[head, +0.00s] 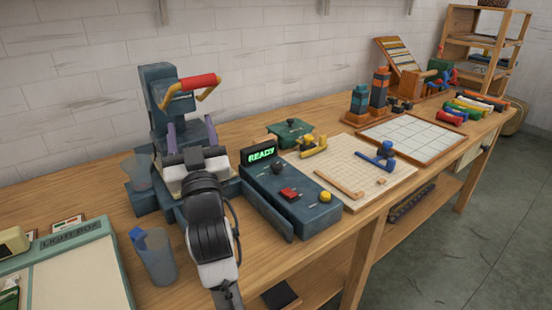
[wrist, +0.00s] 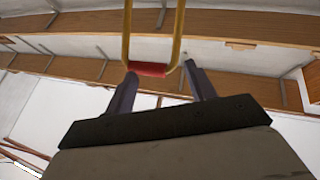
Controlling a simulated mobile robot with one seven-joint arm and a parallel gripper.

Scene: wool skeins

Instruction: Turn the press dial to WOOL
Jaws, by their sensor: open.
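The press (head: 158,85) is a dark blue-grey machine at the back left, with a red lever handle (head: 190,81) on yellow arms. Its control box (head: 262,193) is to the right, with a green READY display (head: 261,155). A dark round knob (head: 277,167), likely the dial, sits on the box; its setting and labels are too small to read. My gripper (head: 190,122) is open and empty in front of the press, left of the box, fingers upward below the lever. In the wrist view, the red handle (wrist: 147,69) appears between or just beyond the fingertips (wrist: 160,70); contact cannot be told.
The box also bears a red block-like control (head: 289,193) and a yellow knob (head: 325,196). A grey-blue jug (head: 155,257) and the light box (head: 70,265) stand left of my arm. A pegboard (head: 350,166) with tools lies right of the box.

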